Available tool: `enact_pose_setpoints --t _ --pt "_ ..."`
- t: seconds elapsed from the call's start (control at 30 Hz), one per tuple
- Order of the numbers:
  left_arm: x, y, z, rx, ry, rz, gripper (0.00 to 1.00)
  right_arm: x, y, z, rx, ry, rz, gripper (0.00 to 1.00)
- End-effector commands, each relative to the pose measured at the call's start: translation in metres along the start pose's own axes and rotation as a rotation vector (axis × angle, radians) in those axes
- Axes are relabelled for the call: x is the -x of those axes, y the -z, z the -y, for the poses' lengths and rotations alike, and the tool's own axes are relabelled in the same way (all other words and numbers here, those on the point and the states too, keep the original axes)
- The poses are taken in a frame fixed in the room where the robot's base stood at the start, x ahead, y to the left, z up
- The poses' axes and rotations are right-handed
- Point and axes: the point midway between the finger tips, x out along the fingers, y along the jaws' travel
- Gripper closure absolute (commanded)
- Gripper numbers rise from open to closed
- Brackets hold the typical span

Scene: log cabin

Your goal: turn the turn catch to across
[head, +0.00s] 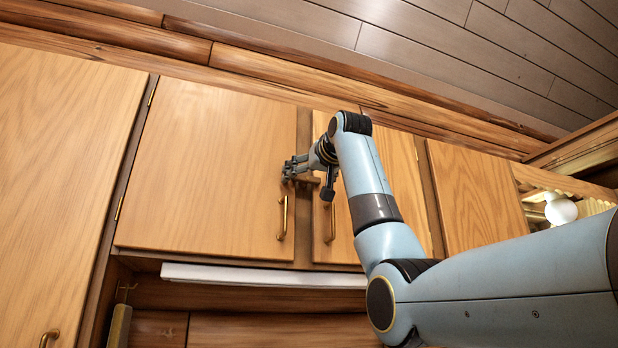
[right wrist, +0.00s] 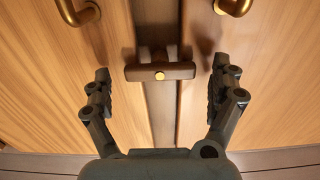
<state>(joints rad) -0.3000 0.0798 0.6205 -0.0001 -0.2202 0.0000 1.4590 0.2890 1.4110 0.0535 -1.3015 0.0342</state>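The turn catch (right wrist: 160,72) is a dark wooden bar with a brass screw at its middle. In the right wrist view it lies crosswise over the post between two cabinet doors, its ends reaching past the post's edges. In the head view the catch (head: 307,181) shows between the fingers, partly hidden. My right gripper (right wrist: 160,75) is open, with one finger on each side of the bar's ends and a visible gap at both. It also shows in the head view (head: 309,180), up at the doors. My left gripper is not in view.
The left door (head: 205,165) and right door (head: 395,190) are shut, each with a brass handle (head: 283,217) (head: 329,222) below the catch. A white light bar (head: 265,276) runs under the cabinet. A log beam (head: 300,85) runs above, and a round lamp (head: 560,209) is at right.

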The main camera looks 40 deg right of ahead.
Motion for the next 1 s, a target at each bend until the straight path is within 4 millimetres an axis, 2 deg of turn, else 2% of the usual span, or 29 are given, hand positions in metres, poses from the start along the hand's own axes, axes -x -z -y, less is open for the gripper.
enact_pose_setpoints --t 0.27,0.37,0.47,0.8,1.0 --pt "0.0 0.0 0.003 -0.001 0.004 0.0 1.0 0.001 -0.001 0.0 0.001 0.0 0.001 0.04" --pt "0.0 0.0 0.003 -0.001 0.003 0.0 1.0 0.007 0.0 0.0 0.001 0.0 -0.001 0.04" --pt "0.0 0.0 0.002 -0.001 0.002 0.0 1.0 0.023 0.0 0.0 0.002 -0.001 -0.002 0.04" --pt "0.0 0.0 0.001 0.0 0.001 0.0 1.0 0.096 0.0 0.0 0.001 0.0 -0.002 0.04" --pt "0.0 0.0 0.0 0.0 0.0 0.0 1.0 0.117 -0.001 0.0 0.001 0.0 0.0 0.04"
